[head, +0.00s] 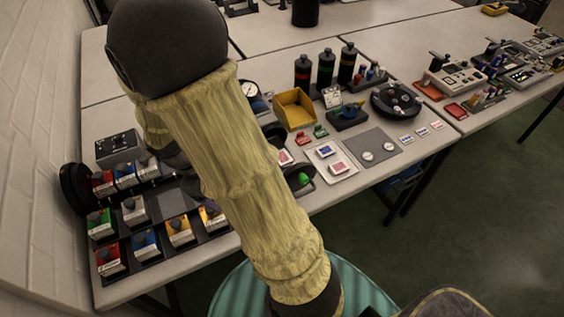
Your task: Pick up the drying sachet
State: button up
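I cannot tell for certain which thing is the drying sachet. Small flat packs with printed faces lie on the table right of my arm: a blue-printed pack (325,150) and a red-printed pack (339,168) on a pale tray (351,161). Another red-printed pack (285,157) lies close to my sleeve, partly hidden. My yellow-sleeved arm crosses the middle of the head view and covers part of the table. My gripper does not show.
A rack of labelled, coloured boxes (145,245) stands at left. A yellow bin (294,109), dark bottles (326,68) and a round black holder (396,101) stand behind the packs. A grey mat (371,139) lies beside the tray. More equipment fills the right table.

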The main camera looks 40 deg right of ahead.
jog(key=w+d+f+n+g+h+b, duration=0.1)
jog(key=w+d+f+n+h+b, duration=0.2)
jog(key=w+n+h, duration=0.5)
jog(key=shift+w+d+f+h, duration=0.35)
jog(key=shift+w+f+h, duration=0.1)
jog(key=shift+h, duration=0.35)
jog(key=x, duration=1.2)
jog(key=shift+s+p, duration=0.15)
jog(key=shift+p, duration=0.3)
jog(key=shift+d, duration=0.25)
jog(key=p+x, duration=0.1)
jog(key=x, duration=0.4)
jog(key=shift+d+r, duration=0.1)
